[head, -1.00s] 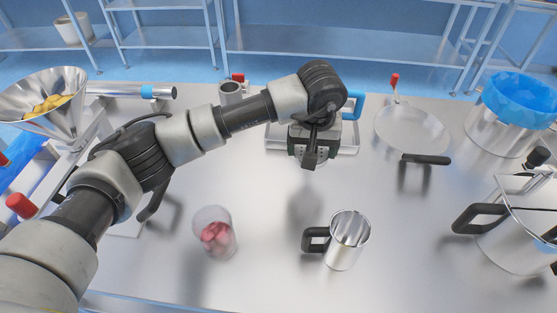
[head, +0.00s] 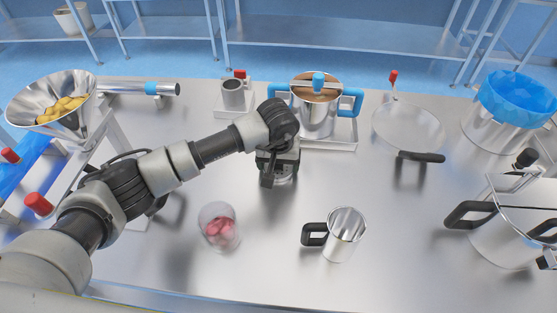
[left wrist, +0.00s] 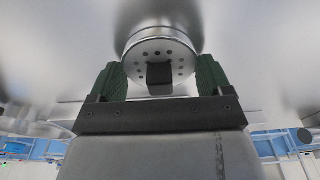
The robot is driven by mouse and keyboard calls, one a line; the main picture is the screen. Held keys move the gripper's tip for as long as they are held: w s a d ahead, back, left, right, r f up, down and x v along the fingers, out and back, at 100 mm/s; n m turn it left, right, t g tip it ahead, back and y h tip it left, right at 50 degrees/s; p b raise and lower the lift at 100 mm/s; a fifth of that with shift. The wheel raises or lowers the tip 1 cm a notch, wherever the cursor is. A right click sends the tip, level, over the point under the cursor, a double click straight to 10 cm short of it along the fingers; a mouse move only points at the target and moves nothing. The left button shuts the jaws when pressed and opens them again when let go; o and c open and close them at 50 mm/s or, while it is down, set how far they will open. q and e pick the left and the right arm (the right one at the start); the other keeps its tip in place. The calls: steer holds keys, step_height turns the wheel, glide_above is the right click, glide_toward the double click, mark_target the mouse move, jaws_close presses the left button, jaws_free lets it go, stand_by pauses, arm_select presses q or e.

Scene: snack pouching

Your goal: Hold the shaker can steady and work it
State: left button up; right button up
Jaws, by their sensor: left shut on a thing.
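My left gripper (head: 277,178) is shut on the shaker can, left of the table's middle in the head view. In the left wrist view the shaker can (left wrist: 160,48) is a shiny metal cylinder with a ring of small holes in its near face. It sits between the two green fingers (left wrist: 160,80) of my left gripper. A dark block covers part of the holed face. In the head view my gripper hides most of the can. Whether anything falls from it cannot be told. My right gripper is not in view.
A pot (head: 318,118) with blue handles stands behind my gripper. A glass with pink pieces (head: 219,228) and a metal jug (head: 346,236) stand nearer the front. A pan (head: 408,127) and larger pots are at right, a funnel (head: 82,112) at left.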

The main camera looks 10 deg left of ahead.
mark_target(278, 172)
arm_select(q)
steer(key=shift+f, duration=0.1)
steer(key=shift+f, duration=0.1)
steer(key=o, duration=0.9)
steer(key=shift+r, duration=0.2)
steer(key=shift+s+r+b, duration=0.3)
steer(key=shift+r+b, duration=0.15)
steer(key=shift+r, duration=1.5)
steer(key=shift+s+r+b, duration=0.35)
steer(key=shift+r+b, duration=0.1)
steer(key=shift+r, duration=1.55)
steer(key=shift+s+r+b, duration=0.3)
steer(key=shift+r+b, duration=0.15)
steer(key=shift+r, duration=1.5)
